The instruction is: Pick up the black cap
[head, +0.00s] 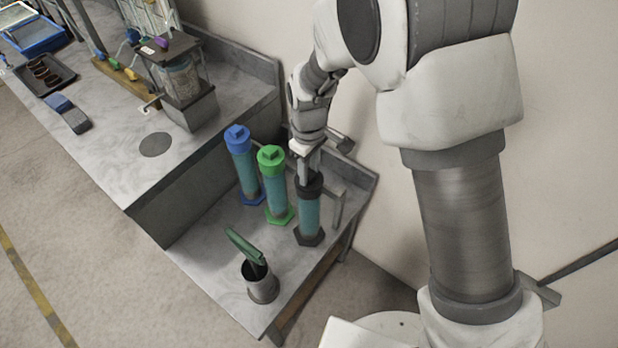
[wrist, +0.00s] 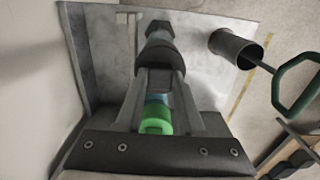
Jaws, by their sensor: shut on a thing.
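The black cap (head: 309,187) is at the top of the teal cylinder (head: 309,215) with the black hexagonal base (head: 309,237), the rightmost of three cylinders. My gripper (head: 308,172) points down from above and is shut on the cap's upper part. In the wrist view, my gripper's fingers (wrist: 159,76) close on the dark cap (wrist: 161,56), with the black base (wrist: 158,28) beyond it. I cannot tell whether the cap is still seated or slightly raised. The fingers hide part of it.
A green-capped cylinder (head: 271,160) and a blue-capped one (head: 238,140) stand close to the left. A grey cup (head: 262,284) holding a green-handled tool is nearer the front. A metal bracket (head: 338,207) is close on the right. Bare bench top lies left of the cup.

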